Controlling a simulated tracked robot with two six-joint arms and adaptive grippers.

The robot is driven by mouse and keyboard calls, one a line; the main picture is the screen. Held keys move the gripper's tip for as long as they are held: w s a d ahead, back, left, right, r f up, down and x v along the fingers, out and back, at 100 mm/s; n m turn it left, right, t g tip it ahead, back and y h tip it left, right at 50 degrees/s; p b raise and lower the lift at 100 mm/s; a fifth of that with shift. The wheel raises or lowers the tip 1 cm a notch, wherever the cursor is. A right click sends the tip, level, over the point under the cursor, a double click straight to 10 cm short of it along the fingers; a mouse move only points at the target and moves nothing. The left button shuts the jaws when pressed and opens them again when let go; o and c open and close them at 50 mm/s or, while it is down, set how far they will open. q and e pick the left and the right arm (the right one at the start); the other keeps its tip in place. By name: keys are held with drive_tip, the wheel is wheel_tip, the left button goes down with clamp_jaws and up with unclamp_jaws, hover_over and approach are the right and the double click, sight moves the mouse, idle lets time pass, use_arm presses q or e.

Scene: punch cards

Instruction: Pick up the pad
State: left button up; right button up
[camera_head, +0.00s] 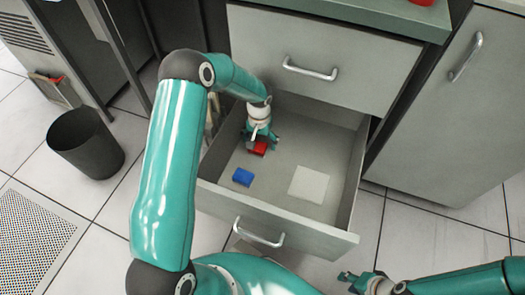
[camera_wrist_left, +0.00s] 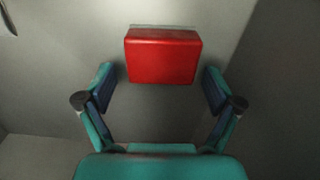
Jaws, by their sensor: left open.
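A red block (camera_wrist_left: 163,55) lies in the open drawer. It also shows in the head view (camera_head: 259,148), partly hidden by my left gripper (camera_head: 263,138). My left gripper is open and points down over the drawer floor. In the wrist view its fingertips (camera_wrist_left: 158,82) are spread wider than the red block, which lies just beyond and between them; whether they touch it I cannot tell. A flat whitish square pad (camera_head: 309,185) lies in the right part of the drawer, apart from the gripper. My right gripper (camera_head: 354,281) is at the bottom of the head view, away from the drawer.
A small blue block (camera_head: 242,177) lies in the drawer near its left front. The drawer walls and front panel (camera_head: 272,222) surround these things. A shut drawer (camera_head: 322,62) is above. A dark bin (camera_head: 85,142) stands on the tiled floor at left.

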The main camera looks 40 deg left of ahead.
use_arm(q)
drive_tip(key=c, duration=1.2)
drive_tip(key=shift+r, duration=0.15)
drive_tip(key=shift+c, duration=0.2)
drive_tip(key=shift+r+p, duration=0.3)
drive_tip(key=shift+r, duration=0.3)
wheel_tip(320, 180, up, 2)
drive_tip(key=shift+r+p, duration=0.1)
drive_tip(key=shift+p, duration=0.3)
drive_tip(key=shift+w+d, duration=0.1)
drive_tip(key=shift+d, duration=0.5)
drive_tip(key=w+d, duration=0.1)
drive_tip(key=d, duration=0.4)
drive_tip(key=w+d+p, duration=0.1)
drive_tip(key=d, duration=0.5)
drive_tip(key=w+d+p, duration=0.1)
drive_tip(key=w+d, duration=0.1)
drive_tip(key=d, duration=0.3)
drive_tip(key=shift+d, duration=0.15)
